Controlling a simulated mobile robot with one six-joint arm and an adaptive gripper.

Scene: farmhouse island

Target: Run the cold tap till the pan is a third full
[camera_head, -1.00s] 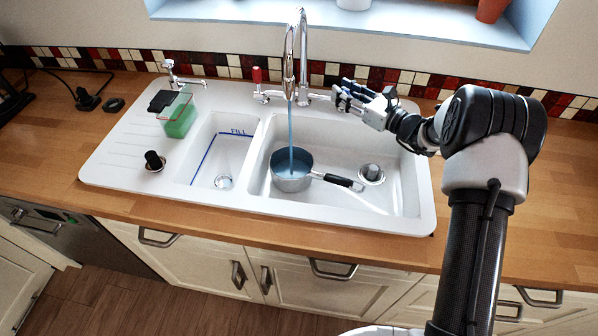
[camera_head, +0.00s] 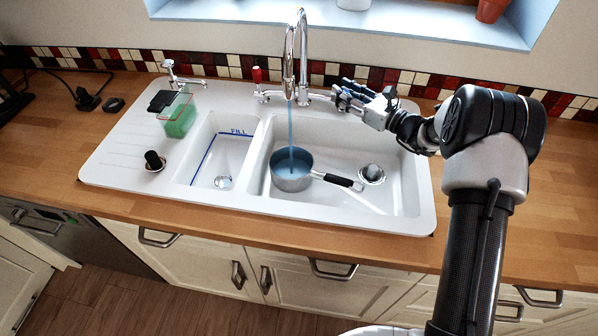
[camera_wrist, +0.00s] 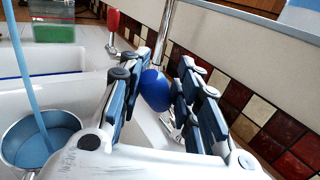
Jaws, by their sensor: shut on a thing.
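The saucepan (camera_head: 292,182) sits upright in the right basin, under the spout of the tall chrome tap (camera_head: 303,50). A blue-tinted stream of water (camera_head: 291,130) falls into it, and blue water covers its bottom; the exact level is hard to read. The pan also shows in the wrist view (camera_wrist: 12,148), partly cut off. My gripper (camera_head: 345,94) is at the right side of the tap base. In the wrist view its fingers (camera_wrist: 162,68) are shut on the blue cold tap handle (camera_wrist: 155,90), which the fingers hide in the head view.
The red tap handle (camera_head: 257,75) stands left of the spout. The left basin (camera_head: 213,150) has a FILL line and holds no pan. A green soap container (camera_head: 180,118) stands on the drainer. A round drain fitting (camera_head: 371,174) lies right of the pan. The worktop at left is mostly clear.

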